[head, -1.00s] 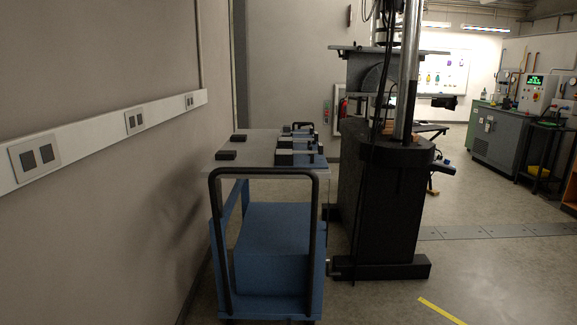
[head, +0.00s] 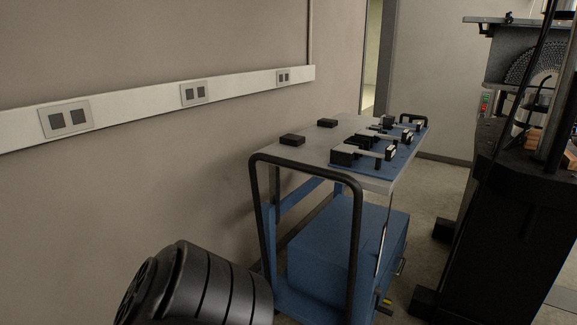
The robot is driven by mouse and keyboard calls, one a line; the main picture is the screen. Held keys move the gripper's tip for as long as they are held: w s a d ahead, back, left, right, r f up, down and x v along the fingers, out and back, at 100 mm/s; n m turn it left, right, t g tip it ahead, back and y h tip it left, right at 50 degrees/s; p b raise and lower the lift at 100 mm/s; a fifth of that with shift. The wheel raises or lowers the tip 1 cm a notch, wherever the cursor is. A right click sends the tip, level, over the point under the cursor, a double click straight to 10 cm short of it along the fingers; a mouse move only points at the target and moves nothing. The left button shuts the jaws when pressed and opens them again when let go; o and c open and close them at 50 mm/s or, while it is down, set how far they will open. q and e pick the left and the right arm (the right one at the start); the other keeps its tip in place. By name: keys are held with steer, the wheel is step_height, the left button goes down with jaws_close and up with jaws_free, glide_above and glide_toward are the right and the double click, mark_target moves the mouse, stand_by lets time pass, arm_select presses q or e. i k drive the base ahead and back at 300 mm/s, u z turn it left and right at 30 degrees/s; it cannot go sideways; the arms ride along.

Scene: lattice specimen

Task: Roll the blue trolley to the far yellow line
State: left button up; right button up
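The blue trolley (head: 320,150) stands beside the left wall, right of centre in the head view. It has a grey top, a blue frame and a blue box (head: 325,248) on its lower level. Its black push handle (head: 353,235) rises at the near end, facing me. Black blocks and clamp-like fixtures on a blue plate (head: 402,155) sit on the top. A rounded black ribbed part at the lower left, seemingly my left arm, is near the handle's left side; contact does not show. Neither gripper is in view. No yellow floor line shows now.
A large black machine (head: 505,230) stands to the right of the trolley, with a narrow strip of floor (head: 428,215) between them. The wall with a white socket rail (head: 150,107) runs along the left. A doorway (head: 374,55) opens at the back.

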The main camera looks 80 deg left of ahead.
mark_target(337, 263)
steer(key=u, duration=1.65)
